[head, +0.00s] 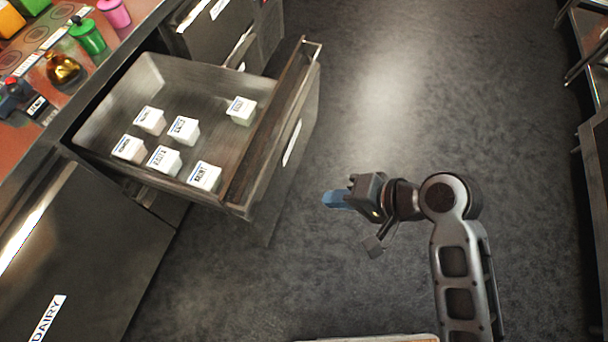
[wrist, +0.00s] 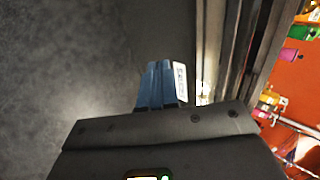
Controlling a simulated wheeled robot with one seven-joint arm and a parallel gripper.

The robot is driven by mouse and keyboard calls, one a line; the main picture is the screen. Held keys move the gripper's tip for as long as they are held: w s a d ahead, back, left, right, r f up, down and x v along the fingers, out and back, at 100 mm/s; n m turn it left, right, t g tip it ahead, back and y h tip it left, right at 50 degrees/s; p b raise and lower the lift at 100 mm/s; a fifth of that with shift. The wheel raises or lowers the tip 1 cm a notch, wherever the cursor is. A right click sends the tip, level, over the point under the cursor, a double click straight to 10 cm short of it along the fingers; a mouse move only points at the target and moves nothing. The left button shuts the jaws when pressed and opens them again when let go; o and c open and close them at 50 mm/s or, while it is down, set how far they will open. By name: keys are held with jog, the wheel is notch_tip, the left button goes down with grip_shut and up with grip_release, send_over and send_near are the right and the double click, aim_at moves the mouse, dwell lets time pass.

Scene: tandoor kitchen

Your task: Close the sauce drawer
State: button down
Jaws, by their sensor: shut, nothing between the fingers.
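The open drawer (head: 105,110) is pulled far out of the steel counter in the head view. Several small white labelled tubs (head: 183,130) stand inside it. Its front panel (head: 290,130) faces right and carries a white label too small to read. My gripper (head: 328,198) is shut and empty, with blue fingers pointing left toward the drawer front, apart from it in the head view. In the wrist view the blue fingers (wrist: 162,85) are together, and a white label (wrist: 181,80) shows right beside them. The wrist view does not show clearly whether they touch anything.
The red countertop (head: 60,65) holds several bottles and jars at the upper left. A "DAIRY" front (head: 90,250) is at lower left. Dark floor (head: 400,120) is clear between the counter and the shelving (head: 596,150) at right.

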jog(key=w, duration=0.1)
send_near(271, 191)
jog(key=shift+g, duration=0.3)
jog(key=shift+w+x, duration=0.15)
jog(key=shift+x, duration=1.4)
jog(key=shift+w+x, duration=0.1)
jog(key=shift+x, duration=1.4)
jog(key=shift+d+f, duration=0.1)
jog(key=shift+d, duration=0.05)
